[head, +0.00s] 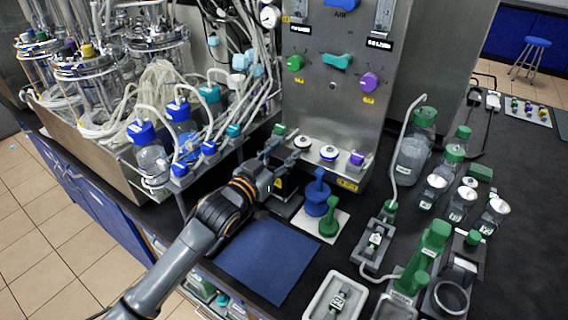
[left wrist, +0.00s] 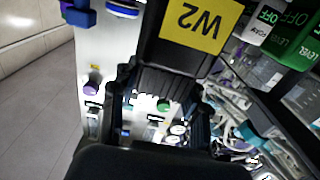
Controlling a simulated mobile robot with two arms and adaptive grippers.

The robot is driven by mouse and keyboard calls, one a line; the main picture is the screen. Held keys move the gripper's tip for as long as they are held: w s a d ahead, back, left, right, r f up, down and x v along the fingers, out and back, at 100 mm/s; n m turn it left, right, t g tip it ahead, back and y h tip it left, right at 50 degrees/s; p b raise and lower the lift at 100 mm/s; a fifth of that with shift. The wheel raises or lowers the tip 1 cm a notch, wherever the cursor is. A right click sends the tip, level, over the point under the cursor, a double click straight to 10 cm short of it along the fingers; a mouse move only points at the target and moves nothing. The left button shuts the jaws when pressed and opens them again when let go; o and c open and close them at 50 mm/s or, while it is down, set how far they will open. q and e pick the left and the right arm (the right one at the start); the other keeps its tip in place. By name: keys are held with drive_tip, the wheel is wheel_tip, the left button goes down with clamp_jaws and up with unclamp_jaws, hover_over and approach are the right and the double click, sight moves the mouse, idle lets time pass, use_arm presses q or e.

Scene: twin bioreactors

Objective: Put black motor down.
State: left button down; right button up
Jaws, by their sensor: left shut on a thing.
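The black motor (left wrist: 175,80) fills the upper middle of the left wrist view, with a ribbed body and a yellow label reading W2. My left gripper (left wrist: 160,110) is shut on it, one finger on each side of the ribbed part. In the head view my left gripper (head: 284,152) is over the bench, just in front of the steel control panel. A dark part with a yellow label (head: 279,183) shows close below the fingers there. I cannot tell whether the motor touches anything below. My right gripper is not in view.
A blue mat (head: 268,258) lies bare at the bench's front edge. Blue and green knobbed pieces (head: 317,195) stand on a white plate beside the gripper. Glass bottles with blue caps (head: 150,158) stand left, and green-capped bottles (head: 412,158) right. The steel panel (head: 335,105) rises behind.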

use_arm(q)
drive_tip(key=shift+w+d, duration=0.15)
drive_tip(key=shift+d, duration=0.1)
drive_tip(key=shift+f, duration=1.55)
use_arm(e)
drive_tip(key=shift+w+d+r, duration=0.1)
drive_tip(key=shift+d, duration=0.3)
use_arm(q)
drive_tip(key=shift+f, duration=0.2)
drive_tip(key=c, duration=0.7)
unclamp_jaws()
drive_tip(key=shift+f, duration=0.15)
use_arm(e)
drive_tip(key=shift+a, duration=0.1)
use_arm(q)
drive_tip(key=shift+a, duration=0.1)
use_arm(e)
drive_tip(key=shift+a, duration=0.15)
